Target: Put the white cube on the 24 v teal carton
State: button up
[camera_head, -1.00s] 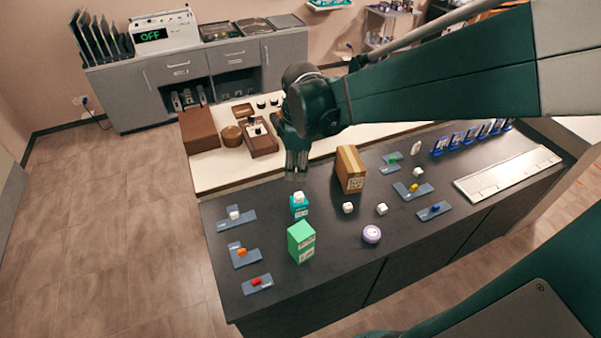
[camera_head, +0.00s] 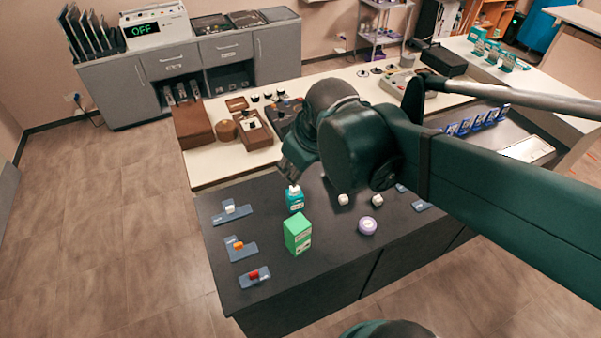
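The small teal carton (camera_head: 295,203) stands upright on the dark bench. A small white cube (camera_head: 294,189) shows on its top. My gripper (camera_head: 292,177) points down just above that cube; its fingertips are too small to tell whether they are open or touch it. Two more white cubes lie on the bench to the right, one (camera_head: 343,199) under my arm and another (camera_head: 377,200) beyond it. A further white block (camera_head: 230,209) sits on a blue-grey holder at the left. The carton's label is too small to read.
A taller green carton (camera_head: 298,236) stands just in front of the teal one. A purple-and-white round item (camera_head: 367,225) is to the right. Holders with an orange block (camera_head: 238,245) and a red block (camera_head: 254,275) line the left side. My arm hides the bench's right part.

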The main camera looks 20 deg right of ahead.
jog(key=shift+s+a+r+m+t, duration=0.15)
jog(key=shift+s+m+t, duration=0.15)
jog(key=shift+s+m, duration=0.5)
jog(key=shift+s+a+r+m+t, duration=0.2)
jog(key=shift+s+m+t, duration=0.1)
jog(key=shift+s+m, duration=0.45)
jog(key=shift+s+a+r+m+t, duration=0.15)
jog(key=shift+s+m+t, duration=0.15)
jog(key=shift+s+m, duration=0.5)
jog(key=shift+s, duration=0.1)
